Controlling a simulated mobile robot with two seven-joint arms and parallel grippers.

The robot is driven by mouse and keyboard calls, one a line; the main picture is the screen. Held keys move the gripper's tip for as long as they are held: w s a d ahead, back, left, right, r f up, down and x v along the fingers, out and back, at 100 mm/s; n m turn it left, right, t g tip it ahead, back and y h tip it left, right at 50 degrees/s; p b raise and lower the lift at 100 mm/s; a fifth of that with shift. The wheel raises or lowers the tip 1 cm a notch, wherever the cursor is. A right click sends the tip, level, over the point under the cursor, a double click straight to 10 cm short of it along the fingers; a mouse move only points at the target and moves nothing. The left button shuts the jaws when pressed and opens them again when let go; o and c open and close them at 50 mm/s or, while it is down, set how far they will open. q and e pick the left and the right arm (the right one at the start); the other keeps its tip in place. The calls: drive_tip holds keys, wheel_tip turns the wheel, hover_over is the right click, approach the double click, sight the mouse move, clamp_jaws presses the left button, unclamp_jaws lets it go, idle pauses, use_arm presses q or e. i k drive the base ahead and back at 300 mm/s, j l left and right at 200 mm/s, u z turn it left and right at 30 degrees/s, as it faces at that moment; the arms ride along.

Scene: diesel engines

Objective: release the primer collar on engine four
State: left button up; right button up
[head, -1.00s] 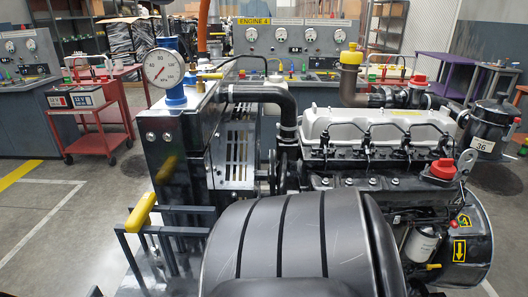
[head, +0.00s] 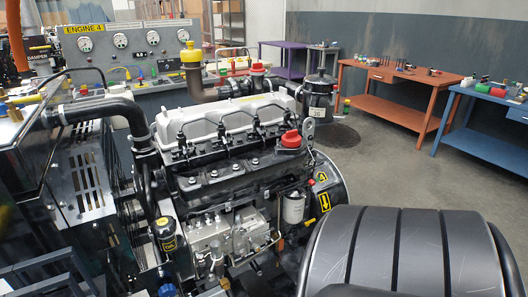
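Engine four (head: 225,150) stands in the middle of the head view, with a light grey valve cover (head: 225,115) and a yellow tag marked 4 (head: 321,178) on its black right-end housing. On its near side are a silver pump block (head: 218,240), a black canister with a yellow label (head: 168,238) and a white filter (head: 293,207). A blue-topped part (head: 167,290) shows at the bottom edge. I cannot tell which part is the primer collar. Neither of my grippers is in view. A large black ribbed part, apparently my own arm, hides the lower right.
A panel with gauges and an ENGINE 4 sign (head: 84,29) stands behind the engine. A black pipe (head: 95,108) and dark cabinet (head: 30,150) are at left. An orange bench (head: 400,90) and a blue bench (head: 490,130) stand at right, with open floor before them.

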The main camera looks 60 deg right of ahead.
sight(216, 261)
drive_tip(key=z, duration=1.5)
drive_tip(key=i+l, duration=0.15)
drive_tip(key=l, duration=0.25)
drive_tip(key=l+u, duration=0.15)
drive_tip(key=u, duration=1.3)
drive_tip(key=i+l, duration=0.05)
